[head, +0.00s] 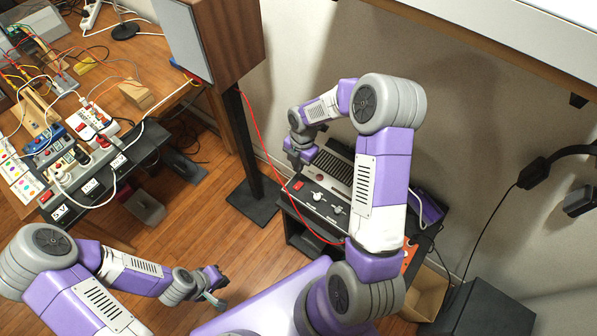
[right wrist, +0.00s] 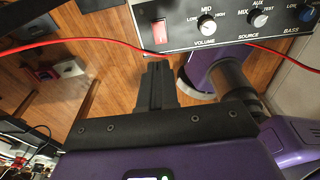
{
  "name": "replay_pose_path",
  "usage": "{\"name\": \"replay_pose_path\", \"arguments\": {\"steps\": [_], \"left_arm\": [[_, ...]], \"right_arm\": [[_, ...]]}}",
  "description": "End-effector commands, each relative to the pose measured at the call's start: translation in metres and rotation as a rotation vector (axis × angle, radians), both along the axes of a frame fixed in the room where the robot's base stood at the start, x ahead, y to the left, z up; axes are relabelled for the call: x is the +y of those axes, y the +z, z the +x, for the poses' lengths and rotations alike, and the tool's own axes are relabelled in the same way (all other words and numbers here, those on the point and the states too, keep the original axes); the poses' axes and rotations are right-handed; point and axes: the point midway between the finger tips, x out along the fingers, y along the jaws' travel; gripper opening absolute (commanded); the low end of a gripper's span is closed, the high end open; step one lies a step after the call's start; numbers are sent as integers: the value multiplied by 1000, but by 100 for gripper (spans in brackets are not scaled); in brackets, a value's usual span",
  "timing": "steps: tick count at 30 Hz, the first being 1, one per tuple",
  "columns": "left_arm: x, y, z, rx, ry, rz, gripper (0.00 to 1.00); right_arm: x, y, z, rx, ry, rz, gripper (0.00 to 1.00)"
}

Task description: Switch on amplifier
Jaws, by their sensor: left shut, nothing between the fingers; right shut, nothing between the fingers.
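The amplifier (head: 327,203) is a grey box with a vented top on a black stand. Its front panel (right wrist: 232,28) shows several knobs with printed labels in the right wrist view. A red rocker switch (head: 298,185) sits at the panel's left end; it also shows in the right wrist view (right wrist: 159,33). Which way it is tipped I cannot tell. My right gripper (head: 296,163) is shut and empty beside the amplifier's left end. In the right wrist view its fingertips (right wrist: 157,66) are below the switch in the picture, apart from it. My left gripper (head: 216,290) is shut and empty over the floor.
A red cable (head: 273,153) hangs from the speaker (head: 222,40) and loops past the amplifier's front; it crosses the right wrist view. The speaker stand (head: 253,200) is left of the amplifier. A cluttered table (head: 150,140) stands at left. An open cardboard box (head: 425,290) is at lower right.

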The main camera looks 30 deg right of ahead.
Motion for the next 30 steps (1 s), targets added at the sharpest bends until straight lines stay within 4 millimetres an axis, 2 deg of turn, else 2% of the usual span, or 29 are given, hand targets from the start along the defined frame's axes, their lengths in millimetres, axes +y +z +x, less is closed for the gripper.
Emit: {"name": "replay_pose_path", "arguments": {"steps": [1, 3, 9, 20, 30], "left_arm": [[0, 4, 0, 0, 0, 0, 0], [0, 7, 0, 0, 0, 0, 0], [0, 10, 0, 0, 0, 0, 0], [0, 9, 0, 0, 0, 0, 0], [0, 1, 0, 0, 0, 0, 0]], "right_arm": [[-2, 13, 1, -2, -1, -1, 0], [-2, 23, 1, -2, 1, 0, 0], [-4, 40, 2, -1, 0, 1, 0], [-4, 42, 2, 0, 0, 1, 0], [-3, 43, 0, 6, -7, -3, 0]]}}
